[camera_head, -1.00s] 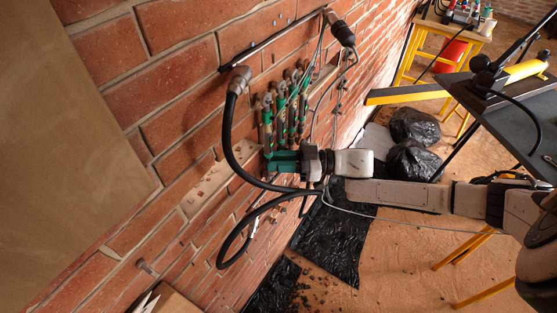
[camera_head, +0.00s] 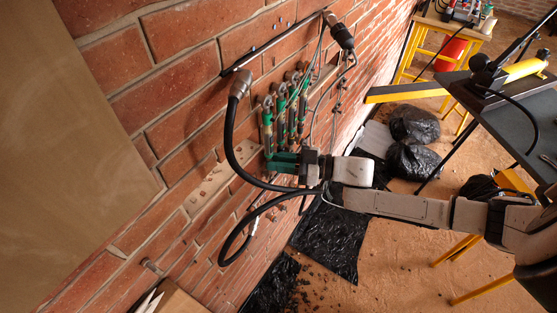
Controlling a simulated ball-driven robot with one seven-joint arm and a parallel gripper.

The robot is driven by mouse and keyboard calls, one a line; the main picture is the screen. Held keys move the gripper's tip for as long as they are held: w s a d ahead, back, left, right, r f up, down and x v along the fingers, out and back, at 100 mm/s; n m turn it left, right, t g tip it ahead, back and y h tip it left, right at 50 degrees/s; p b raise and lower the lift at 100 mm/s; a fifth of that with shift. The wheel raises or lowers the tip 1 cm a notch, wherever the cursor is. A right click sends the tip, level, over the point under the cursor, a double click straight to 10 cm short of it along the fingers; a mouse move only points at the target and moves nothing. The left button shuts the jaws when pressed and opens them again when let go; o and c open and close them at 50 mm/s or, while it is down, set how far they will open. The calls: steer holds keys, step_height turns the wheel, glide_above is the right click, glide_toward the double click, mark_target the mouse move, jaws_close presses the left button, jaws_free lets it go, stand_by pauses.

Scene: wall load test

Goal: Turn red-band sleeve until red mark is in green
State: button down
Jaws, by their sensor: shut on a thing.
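A row of several green sleeves (camera_head: 291,112) with metal ends hangs on the brick wall at the picture's middle. My gripper (camera_head: 272,162), with green fingers, is at the lower end of the leftmost sleeve (camera_head: 267,130). Its fingers are shut on that sleeve, as far as the small view tells. I cannot make out a red band, a red mark or a green zone on the sleeves at this size. The part between the fingers is hidden.
A black hose (camera_head: 229,135) loops from the wall fitting beside my gripper. A dark workbench (camera_head: 520,120) stands at right. Black bags (camera_head: 413,160) and black sheeting (camera_head: 330,237) lie on the floor. A beige board (camera_head: 70,150) covers the left wall.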

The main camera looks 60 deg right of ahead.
steer(key=c, duration=1.3)
jaws_free()
steer(key=b+v, duration=0.2)
steer(key=v, duration=0.9)
steer(key=shift+o, duration=0.5)
